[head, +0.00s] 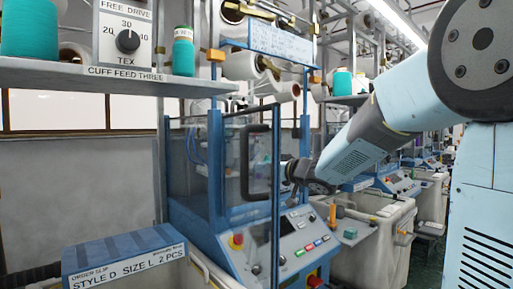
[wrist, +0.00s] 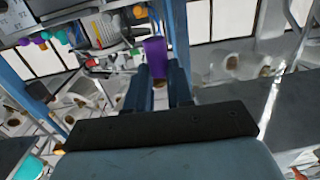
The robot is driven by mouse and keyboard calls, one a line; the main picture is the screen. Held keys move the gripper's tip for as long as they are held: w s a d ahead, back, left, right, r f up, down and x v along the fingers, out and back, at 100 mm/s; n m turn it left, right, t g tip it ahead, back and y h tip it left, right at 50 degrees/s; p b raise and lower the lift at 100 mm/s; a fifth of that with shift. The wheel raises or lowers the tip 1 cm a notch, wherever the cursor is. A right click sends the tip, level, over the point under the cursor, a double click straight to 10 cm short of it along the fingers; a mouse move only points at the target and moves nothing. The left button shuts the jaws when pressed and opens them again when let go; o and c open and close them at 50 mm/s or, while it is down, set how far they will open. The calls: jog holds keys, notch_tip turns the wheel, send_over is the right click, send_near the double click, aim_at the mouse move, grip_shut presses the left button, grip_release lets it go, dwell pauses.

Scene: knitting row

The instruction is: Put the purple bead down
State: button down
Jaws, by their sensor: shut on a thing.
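The purple bead (wrist: 155,52) is at the tips of my gripper in the wrist view, with my gripper (wrist: 159,68) shut on it. It is a purple block shape sticking out past the two dark fingers. In the head view my gripper (head: 295,172) is at the end of my arm, in front of the blue knitting machine (head: 222,228), above its control panel. The bead cannot be made out in the head view. No surface touching the bead can be made out in the wrist view.
A shelf (head: 100,74) labelled "CUFF FEED THREE" carries a dial box (head: 126,38) and teal yarn cones (head: 183,52). An order slip box (head: 125,256) reads "STYLE D SIZE L 2 PCS". The machine's dark handle (head: 247,165) stands left of my gripper. A pale bin (head: 376,235) is at the right.

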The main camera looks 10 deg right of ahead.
jog(key=w+d+f+m+t+h, duration=0.1)
jog(key=d+f, duration=0.5)
jog(key=f, duration=1)
jog(key=w+d+f+m+t+h, duration=0.1)
jog(key=d+f+h, duration=0.4)
jog(key=f, duration=1.2)
jog(key=w+d+f+m+t+h, duration=0.1)
jog(key=d+f+m+h, duration=0.3)
jog(key=f, duration=1.2)
jog(key=w+d+m, duration=0.1)
jog(key=d, duration=0.2)
jog(key=shift+w+d+f, duration=0.15)
jog(key=shift+w+d, duration=0.1)
jog(key=shift+s, duration=0.1)
